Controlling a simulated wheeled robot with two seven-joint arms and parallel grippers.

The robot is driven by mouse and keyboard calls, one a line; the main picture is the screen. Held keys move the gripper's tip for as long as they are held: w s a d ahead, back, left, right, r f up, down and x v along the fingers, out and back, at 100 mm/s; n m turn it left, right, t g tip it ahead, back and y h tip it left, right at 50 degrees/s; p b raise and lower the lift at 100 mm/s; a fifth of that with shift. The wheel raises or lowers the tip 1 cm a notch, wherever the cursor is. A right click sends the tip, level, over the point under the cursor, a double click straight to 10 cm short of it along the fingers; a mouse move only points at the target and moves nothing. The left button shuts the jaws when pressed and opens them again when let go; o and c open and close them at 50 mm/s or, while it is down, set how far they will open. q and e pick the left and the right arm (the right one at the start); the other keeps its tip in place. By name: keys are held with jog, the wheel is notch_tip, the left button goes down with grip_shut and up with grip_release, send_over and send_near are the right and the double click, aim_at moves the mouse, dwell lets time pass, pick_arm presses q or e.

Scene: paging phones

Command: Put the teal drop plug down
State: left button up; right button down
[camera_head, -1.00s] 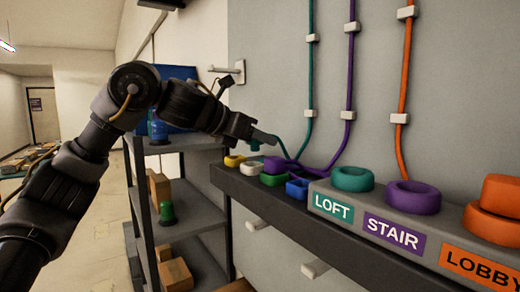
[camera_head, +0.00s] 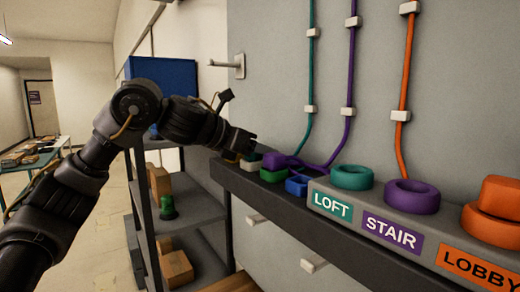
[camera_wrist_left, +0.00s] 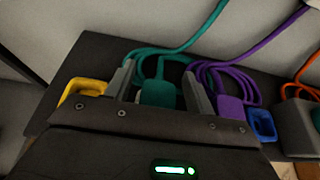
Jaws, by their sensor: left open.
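My left gripper (camera_head: 243,153) is low at the far left end of the shelf, jaws open. In the left wrist view, its two fingers (camera_wrist_left: 157,92) stand on either side of the teal drop plug (camera_wrist_left: 159,94). The plug's teal cord (camera_wrist_left: 178,53) loops behind it. The head view hides the plug behind the gripper. I cannot tell exactly what the plug rests on. A white holder (camera_head: 252,161) shows beside the gripper, partly covered. My right gripper is not in view.
The purple plug (camera_head: 275,161) sits at the green holder (camera_head: 272,176), close right of the gripper, and also shows in the wrist view (camera_wrist_left: 230,107). A blue holder (camera_head: 297,186) follows. A yellow holder (camera_wrist_left: 88,88) is left of the fingers. Ringed LOFT, STAIR and LOBBY stations stand right.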

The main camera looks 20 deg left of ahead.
pick_arm(q)
jog(key=b+v, duration=0.4)
jog(key=v, duration=0.8)
dwell(0.7)
